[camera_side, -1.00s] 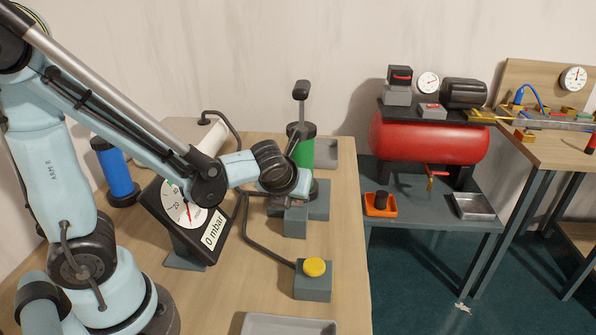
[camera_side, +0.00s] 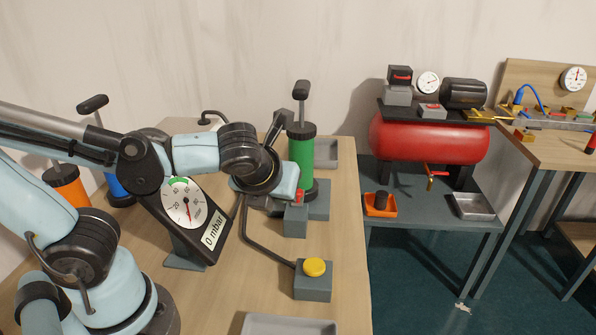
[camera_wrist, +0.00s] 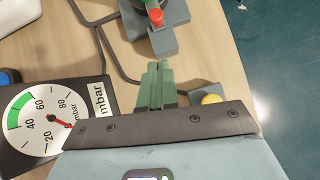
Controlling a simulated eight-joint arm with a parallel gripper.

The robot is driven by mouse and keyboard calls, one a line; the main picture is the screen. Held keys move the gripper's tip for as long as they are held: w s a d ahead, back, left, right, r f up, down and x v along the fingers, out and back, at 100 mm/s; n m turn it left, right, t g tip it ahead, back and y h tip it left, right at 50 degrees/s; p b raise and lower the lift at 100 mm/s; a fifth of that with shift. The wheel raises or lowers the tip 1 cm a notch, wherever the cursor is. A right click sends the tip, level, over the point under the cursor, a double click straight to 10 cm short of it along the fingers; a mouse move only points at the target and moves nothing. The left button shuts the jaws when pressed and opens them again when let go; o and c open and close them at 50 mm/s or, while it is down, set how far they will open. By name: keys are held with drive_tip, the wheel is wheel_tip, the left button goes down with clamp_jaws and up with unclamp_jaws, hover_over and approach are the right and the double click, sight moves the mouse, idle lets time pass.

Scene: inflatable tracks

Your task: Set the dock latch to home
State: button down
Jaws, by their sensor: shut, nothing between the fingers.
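A red-topped lever or knob (camera_side: 299,195), which may be the dock latch, stands on the grey dock block (camera_side: 295,223) by the green pump cylinder (camera_side: 300,160). In the side view my wrist hides much of the dock's left part.
A tilted gauge panel (camera_side: 187,220) reads 0 mbar, left of the dock. A yellow button (camera_side: 314,267) on a grey box stands in front. Blue (camera_side: 118,185) and orange (camera_side: 67,187) pumps stand at the left. A grey tray (camera_side: 288,324) lies at the front edge.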

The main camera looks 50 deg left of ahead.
drive_tip(key=shift+v, duration=1.2)
drive_tip(key=a+n+h, duration=0.1)
drive_tip(key=n, duration=0.8)
drive_tip(key=f+n+h, duration=0.1)
drive_tip(key=n+h, duration=0.1)
drive_tip(key=n, duration=0.8)
drive_tip(key=a+f+n+h, duration=0.1)
drive_tip(key=n, duration=0.8)
drive_tip(key=shift+w+a+f+n+t+h, duration=0.1)
drive_tip(key=shift+w+a+n+t+h, duration=0.2)
drive_tip(key=shift+w+n+t+h, duration=0.1)
